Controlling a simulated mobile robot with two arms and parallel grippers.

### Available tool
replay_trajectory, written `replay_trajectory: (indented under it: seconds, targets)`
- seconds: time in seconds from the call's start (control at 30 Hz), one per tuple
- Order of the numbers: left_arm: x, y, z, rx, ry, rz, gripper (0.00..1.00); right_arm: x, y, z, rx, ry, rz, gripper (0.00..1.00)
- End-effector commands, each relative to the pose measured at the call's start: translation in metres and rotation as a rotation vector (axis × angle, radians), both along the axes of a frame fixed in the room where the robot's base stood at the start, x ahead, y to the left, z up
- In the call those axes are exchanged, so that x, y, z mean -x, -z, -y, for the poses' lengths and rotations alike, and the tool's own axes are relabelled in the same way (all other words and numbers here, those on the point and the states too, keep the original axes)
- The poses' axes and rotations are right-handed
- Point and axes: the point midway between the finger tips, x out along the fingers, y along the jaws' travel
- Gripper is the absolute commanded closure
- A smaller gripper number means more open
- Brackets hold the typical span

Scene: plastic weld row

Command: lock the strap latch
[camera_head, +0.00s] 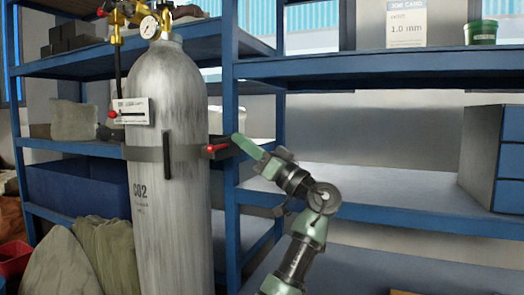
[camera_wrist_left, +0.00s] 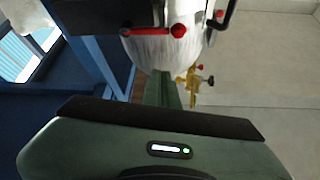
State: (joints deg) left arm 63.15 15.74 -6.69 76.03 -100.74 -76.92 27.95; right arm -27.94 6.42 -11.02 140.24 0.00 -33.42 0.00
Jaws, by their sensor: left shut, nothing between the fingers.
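A grey CO2 cylinder (camera_head: 170,225) stands upright with a dark strap (camera_head: 143,154) around its middle. The strap latch's red lever (camera_head: 215,148) sits at the cylinder's right side, by a dark bracket. In the left wrist view the red lever (camera_wrist_left: 150,32) lies across the picture in front of the pale cylinder (camera_wrist_left: 160,55). My left gripper (camera_head: 240,142) is shut and empty, its green tip just right of the lever. Its fingers (camera_wrist_left: 163,90) also show in the wrist view, below the lever; contact cannot be told. My right gripper is not in view.
A blue shelf rack (camera_head: 232,220) stands behind the cylinder, its upright close to my left gripper. A brass regulator with a gauge (camera_head: 149,27) tops the cylinder. A black handle (camera_head: 167,155) stands on the strap's front. Sacks (camera_head: 105,250) lie at lower left.

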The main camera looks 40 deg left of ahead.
Motion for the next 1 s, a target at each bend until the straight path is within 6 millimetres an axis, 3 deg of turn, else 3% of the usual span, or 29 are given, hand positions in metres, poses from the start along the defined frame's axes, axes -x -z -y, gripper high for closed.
replay_trajectory:
  seconds: [0.1, 0.3, 1.0]
  targets:
    - [-0.007, 0.012, 0.019, 0.0, 0.002, -0.002, 1.0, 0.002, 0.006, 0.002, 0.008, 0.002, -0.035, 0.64]
    - [-0.011, 0.022, 0.035, 0.001, 0.001, 0.001, 1.0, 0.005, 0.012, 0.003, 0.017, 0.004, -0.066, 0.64]
    - [-0.012, 0.023, 0.038, 0.0, 0.0, 0.001, 1.0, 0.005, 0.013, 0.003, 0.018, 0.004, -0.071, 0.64]
